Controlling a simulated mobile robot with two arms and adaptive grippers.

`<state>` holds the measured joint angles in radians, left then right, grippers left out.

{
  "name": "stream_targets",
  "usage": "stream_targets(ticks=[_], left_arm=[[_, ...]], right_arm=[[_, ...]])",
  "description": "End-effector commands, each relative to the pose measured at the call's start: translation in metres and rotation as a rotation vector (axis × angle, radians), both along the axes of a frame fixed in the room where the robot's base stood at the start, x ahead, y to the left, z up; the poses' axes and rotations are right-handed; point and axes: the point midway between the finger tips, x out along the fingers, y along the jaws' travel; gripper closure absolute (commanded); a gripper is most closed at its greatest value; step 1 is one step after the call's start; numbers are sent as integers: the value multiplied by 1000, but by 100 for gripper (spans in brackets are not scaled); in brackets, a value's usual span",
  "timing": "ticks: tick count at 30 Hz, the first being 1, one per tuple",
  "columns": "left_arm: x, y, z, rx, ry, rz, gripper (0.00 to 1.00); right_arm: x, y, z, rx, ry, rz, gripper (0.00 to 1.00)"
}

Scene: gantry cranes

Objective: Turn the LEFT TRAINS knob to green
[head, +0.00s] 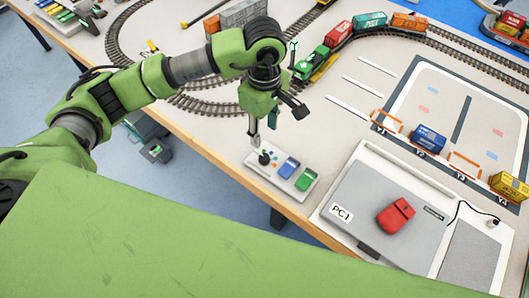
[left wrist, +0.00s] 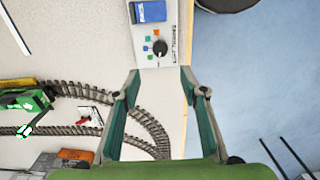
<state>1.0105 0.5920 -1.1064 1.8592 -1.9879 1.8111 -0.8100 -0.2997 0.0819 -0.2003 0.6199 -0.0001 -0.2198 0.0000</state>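The black LEFT TRAINS knob (head: 264,158) sits at the left end of a light grey control panel (head: 251,157) near the table edge. In the left wrist view the knob (left wrist: 160,48) has small blue, green and orange marks beside it, and its label runs along the other side. Which mark it points to is too small to tell. My left gripper (head: 262,134) is above the knob, apart from it. In the left wrist view its two fingers (left wrist: 160,78) are spread with nothing between them, and the knob lies just beyond the tips. My right gripper is not in view.
A blue button (head: 288,168) and a green button (head: 305,181) are on the same panel. A grey PC1 board with a red object (head: 396,215) stands to the right. Toy track and a green locomotive (head: 311,62) lie behind. The table edge is close by.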

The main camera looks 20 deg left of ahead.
Motion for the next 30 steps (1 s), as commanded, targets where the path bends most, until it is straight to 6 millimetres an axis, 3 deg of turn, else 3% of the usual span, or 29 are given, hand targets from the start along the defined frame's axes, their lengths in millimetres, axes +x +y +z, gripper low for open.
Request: stream_targets(ticks=[15,21,30], left_arm=[[-2,-2,-101,-3,5,-1,61],[-2,-1,-119,-3,3,-1,61],[-1,-1,-122,-5,2,-2,61]], right_arm=[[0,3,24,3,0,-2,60],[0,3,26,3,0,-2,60],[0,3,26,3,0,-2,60]])
